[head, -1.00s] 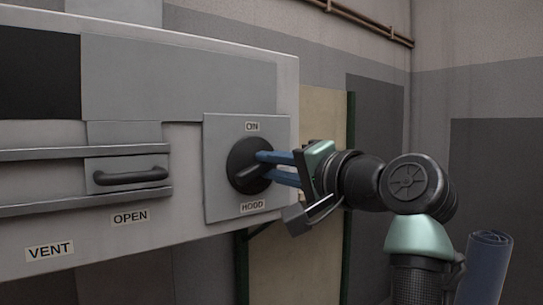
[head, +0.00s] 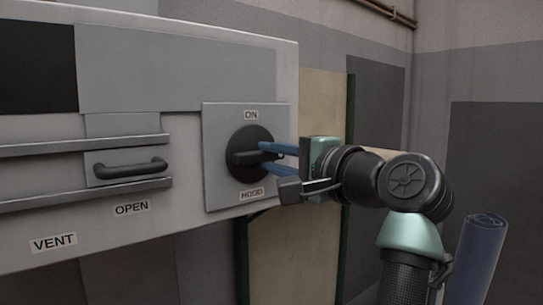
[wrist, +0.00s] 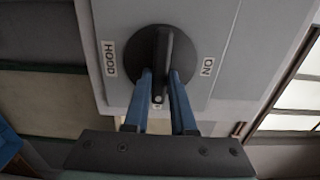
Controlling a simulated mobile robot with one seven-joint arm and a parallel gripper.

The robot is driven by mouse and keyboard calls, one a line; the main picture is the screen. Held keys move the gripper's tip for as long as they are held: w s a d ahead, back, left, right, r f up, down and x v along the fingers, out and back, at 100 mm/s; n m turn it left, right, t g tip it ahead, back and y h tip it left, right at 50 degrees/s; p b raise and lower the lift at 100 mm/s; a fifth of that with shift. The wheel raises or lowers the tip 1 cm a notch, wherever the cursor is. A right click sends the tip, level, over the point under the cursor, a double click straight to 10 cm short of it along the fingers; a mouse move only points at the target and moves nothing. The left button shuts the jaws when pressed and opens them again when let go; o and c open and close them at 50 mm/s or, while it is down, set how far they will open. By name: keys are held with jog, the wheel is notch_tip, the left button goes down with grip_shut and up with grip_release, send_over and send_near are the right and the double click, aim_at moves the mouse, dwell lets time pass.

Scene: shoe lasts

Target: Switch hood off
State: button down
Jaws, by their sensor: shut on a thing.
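The hood knob (head: 244,156) is a round black dial with a raised grip bar, on a grey plate (head: 219,120) between an ON label (head: 251,115) above and a HOOD label (head: 251,194) below. In the head view its bar lies about level. In the wrist view the knob (wrist: 161,50) has its bar upright in the picture, between HOOD at left and ON at right. My gripper (head: 264,156) is shut on the knob, its two blue fingers (wrist: 160,80) on either side of the bar.
A blue roll (head: 481,258) stands at lower right, close to my arm. A pipe (head: 385,10) runs along the wall above.

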jog(key=c, duration=0.7)
grip_release()
jog(key=shift+c, duration=0.2)
jog(key=shift+s+d+f+b, duration=0.1)
jog(key=shift+s+d+b, duration=0.2)
jog(key=shift+b, duration=0.1)
jog(key=b+v, duration=0.5)
jog(key=v, duration=0.7)
jog(key=shift+b, duration=0.35)
